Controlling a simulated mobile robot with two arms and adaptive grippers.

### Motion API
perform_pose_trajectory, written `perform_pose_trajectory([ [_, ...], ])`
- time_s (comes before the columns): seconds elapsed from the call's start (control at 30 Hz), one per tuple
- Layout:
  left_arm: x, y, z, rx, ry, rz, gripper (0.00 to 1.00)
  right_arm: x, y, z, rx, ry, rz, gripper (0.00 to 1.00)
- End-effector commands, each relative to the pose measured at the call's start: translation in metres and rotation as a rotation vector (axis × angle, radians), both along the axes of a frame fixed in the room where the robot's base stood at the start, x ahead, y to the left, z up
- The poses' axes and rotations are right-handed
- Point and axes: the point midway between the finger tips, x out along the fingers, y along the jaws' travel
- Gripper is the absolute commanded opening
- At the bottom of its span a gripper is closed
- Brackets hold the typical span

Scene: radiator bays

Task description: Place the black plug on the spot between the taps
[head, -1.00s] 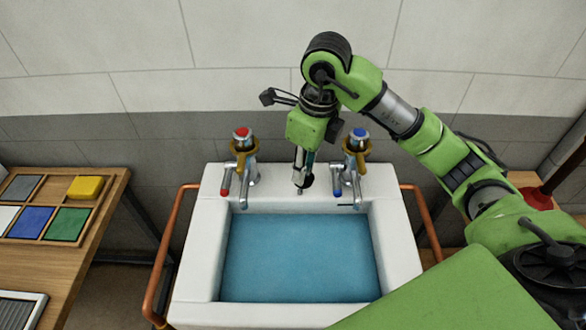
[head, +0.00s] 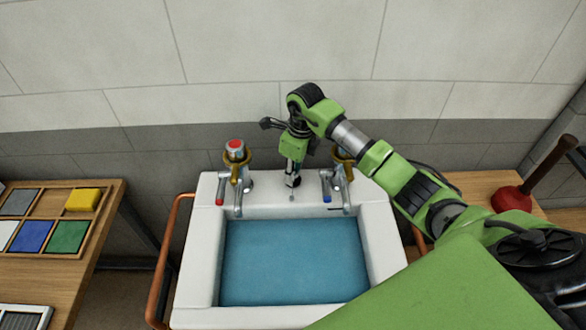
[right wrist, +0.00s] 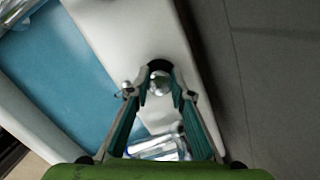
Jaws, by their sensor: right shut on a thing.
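The white sink (head: 195,255) has a red-topped tap (head: 236,160) at the back left and a second tap (head: 343,185) with a blue lever at the back right. My right gripper (head: 292,180) points down at the back ledge between the two taps. It is shut on the black plug (head: 296,181), a small dark shape at its fingertips. In the right wrist view the fingertips close around a small round shiny thing (right wrist: 158,82) over the white ledge. I cannot tell whether the plug touches the ledge. My arm partly hides the right tap. My left gripper is not in view.
Blue water (head: 290,260) fills the basin. Copper rails (head: 165,265) run along the sink's sides. A wooden bench (head: 105,215) with coloured tiles stands at the left. A red plunger (head: 512,198) stands on a bench at the right. The tiled wall is close behind the taps.

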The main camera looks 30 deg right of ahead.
Motion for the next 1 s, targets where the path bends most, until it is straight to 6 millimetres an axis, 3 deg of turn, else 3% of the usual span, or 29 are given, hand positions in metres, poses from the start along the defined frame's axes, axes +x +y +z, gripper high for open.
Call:
perform_pose_trajectory([
  [0.37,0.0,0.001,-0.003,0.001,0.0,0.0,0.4,0.0,0.0,-0.006,-0.001,-0.002,0.0,0.0],
  [0.4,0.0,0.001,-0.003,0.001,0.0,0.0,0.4,0.0,0.0,-0.007,0.0,-0.001,0.0,0.23],
  [0.47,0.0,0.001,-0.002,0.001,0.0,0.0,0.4,0.0,0.0,-0.005,0.0,-0.001,0.0,0.37],
  [0.8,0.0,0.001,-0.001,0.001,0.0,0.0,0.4,0.0,0.0,-0.004,0.0,-0.001,0.0,0.37],
  [1.0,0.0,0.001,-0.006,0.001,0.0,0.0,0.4,0.0,-0.002,0.014,-0.003,-0.007,0.001,0.37],
])
